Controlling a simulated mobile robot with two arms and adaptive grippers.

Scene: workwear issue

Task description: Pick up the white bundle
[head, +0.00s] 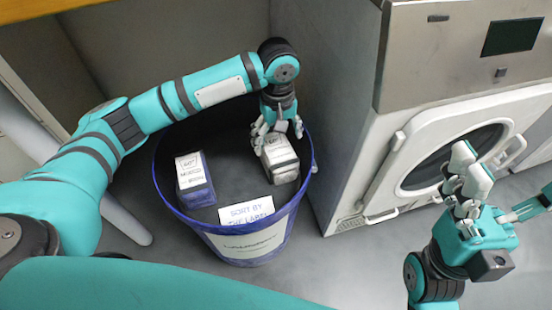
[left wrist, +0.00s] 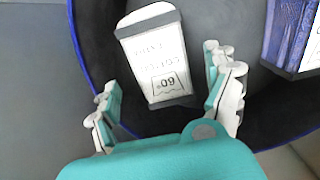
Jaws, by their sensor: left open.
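The white bundle (head: 282,163) is a block with a printed label, inside a round blue-rimmed bin at its right side. In the left wrist view the white bundle (left wrist: 158,55) lies ahead of the fingers, its upside-down label showing "60°". My left gripper (head: 277,130) reaches down over it from above. Its fingers are open, and in the left wrist view the gripper (left wrist: 168,95) has a finger on each side of the bundle's near end with gaps. Whether any finger touches it is unclear. My right gripper (head: 465,185) is at the right, apart from the bin, holding nothing visible.
A blue bundle (head: 202,193) with a white label lies in the bin's left part. A washing machine (head: 345,190) stands close on the right.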

